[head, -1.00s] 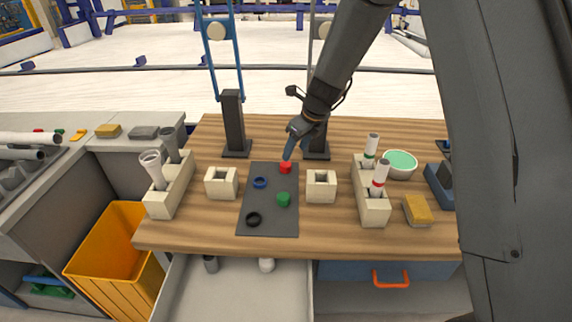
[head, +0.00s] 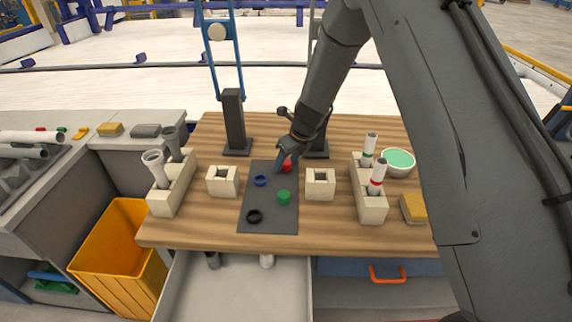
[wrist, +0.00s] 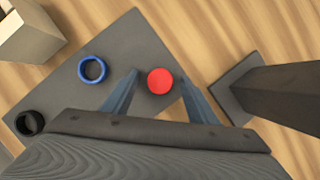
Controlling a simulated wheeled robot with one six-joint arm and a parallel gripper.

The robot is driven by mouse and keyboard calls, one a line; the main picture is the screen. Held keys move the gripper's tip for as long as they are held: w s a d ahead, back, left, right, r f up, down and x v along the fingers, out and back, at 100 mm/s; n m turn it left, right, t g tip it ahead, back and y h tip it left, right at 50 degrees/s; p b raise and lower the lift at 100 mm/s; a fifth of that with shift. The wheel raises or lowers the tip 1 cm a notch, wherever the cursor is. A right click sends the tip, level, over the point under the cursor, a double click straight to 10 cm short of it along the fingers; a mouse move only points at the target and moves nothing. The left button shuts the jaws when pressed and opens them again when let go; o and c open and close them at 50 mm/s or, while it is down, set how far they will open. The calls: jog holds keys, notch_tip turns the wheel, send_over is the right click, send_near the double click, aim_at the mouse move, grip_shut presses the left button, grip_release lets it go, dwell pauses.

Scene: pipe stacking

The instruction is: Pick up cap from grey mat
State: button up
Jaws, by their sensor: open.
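The grey mat (head: 270,221) lies on the wooden table and also shows in the wrist view (wrist: 110,50). A red cap (wrist: 159,81) lies near the mat's far end, and it shows partly behind my gripper in the head view (head: 288,166). A green cap (head: 283,197), a blue ring (head: 260,181) and a black ring (head: 254,216) lie on the same mat. The blue ring (wrist: 92,69) and black ring (wrist: 29,123) also show in the wrist view. My gripper (wrist: 160,88) is open, with its fingers on either side of the red cap. Contact cannot be told.
Dark posts on square bases (head: 234,125) stand behind the mat. Cream blocks flank it, left (head: 223,182) and right (head: 320,185). Racks with pipes stand at left (head: 167,195) and right (head: 369,207). A green-topped bowl (head: 398,161) and a sponge (head: 414,208) are at right.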

jog(key=c, duration=1.1)
